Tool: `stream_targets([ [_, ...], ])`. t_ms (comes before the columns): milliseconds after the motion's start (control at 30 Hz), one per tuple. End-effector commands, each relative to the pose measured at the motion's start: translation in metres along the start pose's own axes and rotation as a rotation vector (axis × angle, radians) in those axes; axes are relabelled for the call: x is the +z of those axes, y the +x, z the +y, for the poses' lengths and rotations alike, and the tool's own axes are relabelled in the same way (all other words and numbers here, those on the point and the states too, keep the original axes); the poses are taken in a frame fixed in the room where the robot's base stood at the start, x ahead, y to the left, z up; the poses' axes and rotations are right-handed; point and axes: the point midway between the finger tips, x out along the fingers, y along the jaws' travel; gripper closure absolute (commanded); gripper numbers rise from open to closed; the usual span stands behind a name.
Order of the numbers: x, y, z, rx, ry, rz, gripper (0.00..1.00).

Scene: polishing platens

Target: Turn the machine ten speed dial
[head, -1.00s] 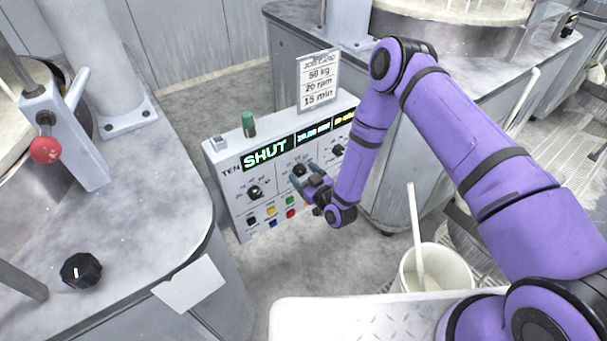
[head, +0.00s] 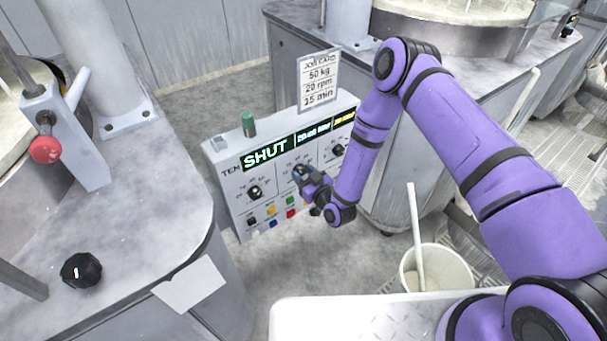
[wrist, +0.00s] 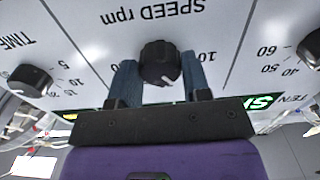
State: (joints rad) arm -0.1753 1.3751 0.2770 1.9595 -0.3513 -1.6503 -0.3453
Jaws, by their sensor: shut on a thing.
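The machine ten control panel (head: 229,178) is a grey box with a green "SHUT" display and a row of black dials. The speed dial (wrist: 160,64) is the black ribbed middle knob under "SPEED rpm", upside down in the wrist view. My gripper (wrist: 160,78) has its two blue-grey fingers on either side of this dial, shut on it. In the head view my gripper (head: 304,176) reaches the panel's middle dial and hides most of it. The dial's white mark shows in the wrist view, towards the gripper's palm.
The left dial (head: 255,192) and right dial (head: 338,151) flank it, with coloured buttons (head: 271,211) below. A job card (head: 319,80) reading 50 kg, 20 rpm, 15 min stands behind. A white bucket (head: 409,281) stands on the floor at right.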

Motion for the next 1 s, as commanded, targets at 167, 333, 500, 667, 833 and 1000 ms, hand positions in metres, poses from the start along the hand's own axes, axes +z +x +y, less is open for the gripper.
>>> stream_targets([
  [167, 0.001, -0.0009, 0.0008, 0.003, 0.123, -0.001, 0.8],
  [333, 0.001, -0.0009, 0.0008, 0.003, 0.261, -0.002, 0.8],
  [500, 0.0014, -0.0012, 0.0006, 0.003, 0.391, -0.003, 0.8],
  [667, 0.0014, -0.0011, 0.0002, 0.001, 0.491, -0.003, 0.8],
  [833, 0.0013, -0.0011, 0.0004, 0.002, 0.565, -0.003, 0.8],
  [1000, 0.0014, -0.0012, -0.0003, 0.001, 0.604, -0.004, 0.8],
])
